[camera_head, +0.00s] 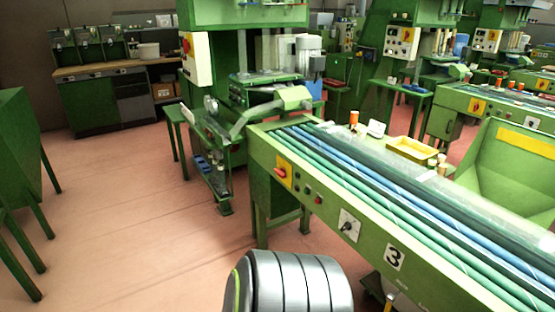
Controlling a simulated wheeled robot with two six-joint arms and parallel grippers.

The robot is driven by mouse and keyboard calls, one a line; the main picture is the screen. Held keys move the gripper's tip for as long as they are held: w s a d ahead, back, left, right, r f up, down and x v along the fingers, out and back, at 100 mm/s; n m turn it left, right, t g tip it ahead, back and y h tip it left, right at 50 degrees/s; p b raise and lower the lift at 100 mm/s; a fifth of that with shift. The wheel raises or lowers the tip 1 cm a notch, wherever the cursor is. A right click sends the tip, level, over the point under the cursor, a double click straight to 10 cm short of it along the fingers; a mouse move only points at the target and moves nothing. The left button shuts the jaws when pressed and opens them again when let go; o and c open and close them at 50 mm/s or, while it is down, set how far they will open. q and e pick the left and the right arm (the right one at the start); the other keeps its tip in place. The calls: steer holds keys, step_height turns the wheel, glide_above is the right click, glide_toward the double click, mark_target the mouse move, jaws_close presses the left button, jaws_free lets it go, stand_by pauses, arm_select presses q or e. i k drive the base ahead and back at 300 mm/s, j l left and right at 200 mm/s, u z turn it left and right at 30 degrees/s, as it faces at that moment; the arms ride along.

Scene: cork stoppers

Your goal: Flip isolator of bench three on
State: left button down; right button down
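Near the left end of that front is the isolator (281,172), a red handle on a yellow plate. The handle looks roughly level along the panel, but it is too small to read any on or off mark. Neither of my grippers shows in this view, and nothing is seen touching the isolator.
Beside the isolator are small push buttons (305,190) and a black rotary switch on a pale plate (348,226). A green machine (240,50) stands behind the bench's left end. Pink floor (150,230) is open left of the bench.

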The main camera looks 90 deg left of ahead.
mark_target(282, 172)
steer(key=u, duration=2.75)
steer(key=i+j, duration=0.25)
steer(key=i, duration=0.2)
steer(key=i+j, duration=0.25)
steer(key=i, duration=0.25)
steer(key=i+j+z, duration=0.1)
steer(key=i, duration=0.35)
steer(key=i+j, duration=0.4)
steer(key=i, duration=0.05)
